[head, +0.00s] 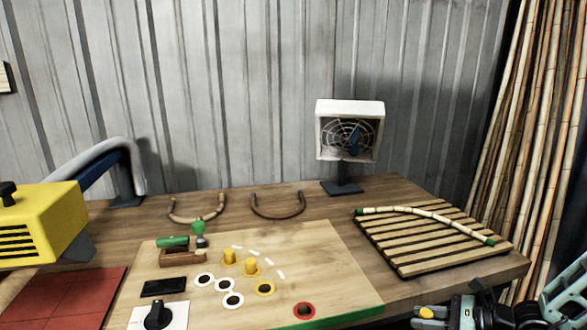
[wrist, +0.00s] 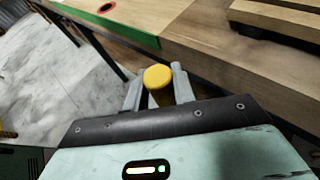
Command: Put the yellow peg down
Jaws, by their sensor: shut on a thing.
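My gripper (wrist: 158,84) is shut on a yellow peg (wrist: 157,75), whose round yellow end shows between the two grey fingers. In the head view my gripper (head: 440,314) is at the bottom right, by the table's front edge, with the peg (head: 426,312) at its left tip. It is right of and apart from the wooden board (head: 335,262). Two other yellow pegs (head: 229,257) (head: 251,267) stand upright on the board.
A slatted rack (head: 430,244) with a bamboo rod lies right of the board. A fan (head: 349,140) and two bent rods (head: 277,212) are behind. A green-handled tool (head: 198,230), a black knob (head: 158,315) and a yellow machine (head: 40,222) are left.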

